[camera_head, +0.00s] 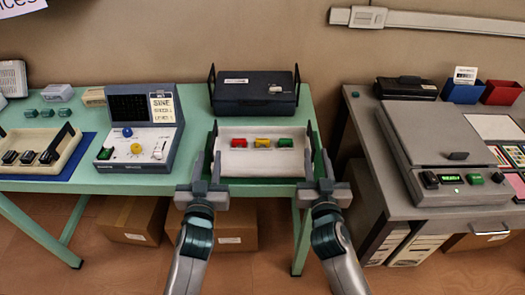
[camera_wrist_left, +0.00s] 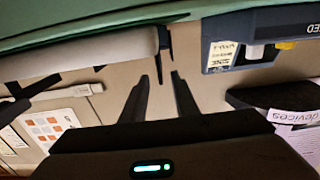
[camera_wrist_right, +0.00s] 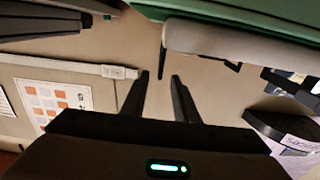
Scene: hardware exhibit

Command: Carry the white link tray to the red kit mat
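The white link tray (camera_head: 235,168) stands on the green table at its front edge, with a dark upright handle at each end. It holds a red, a yellow and a green piece. My left gripper (camera_head: 208,168) is open at the tray's left end, and my right gripper (camera_head: 319,168) is open at its right end. In the left wrist view a dark handle (camera_wrist_left: 164,42) lies just ahead of my left fingertips (camera_wrist_left: 160,80). In the right wrist view a handle (camera_wrist_right: 163,58) lies just ahead of my right fingertips (camera_wrist_right: 160,77). I see no red mat.
A dark blue case (camera_head: 255,93) stands behind the tray. An instrument box (camera_head: 140,125) is to its left, then a cream tray (camera_head: 62,163) on a blue mat (camera_head: 88,148). A grey table (camera_head: 365,125) with a lidded device (camera_head: 425,135) stands right, across a gap.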

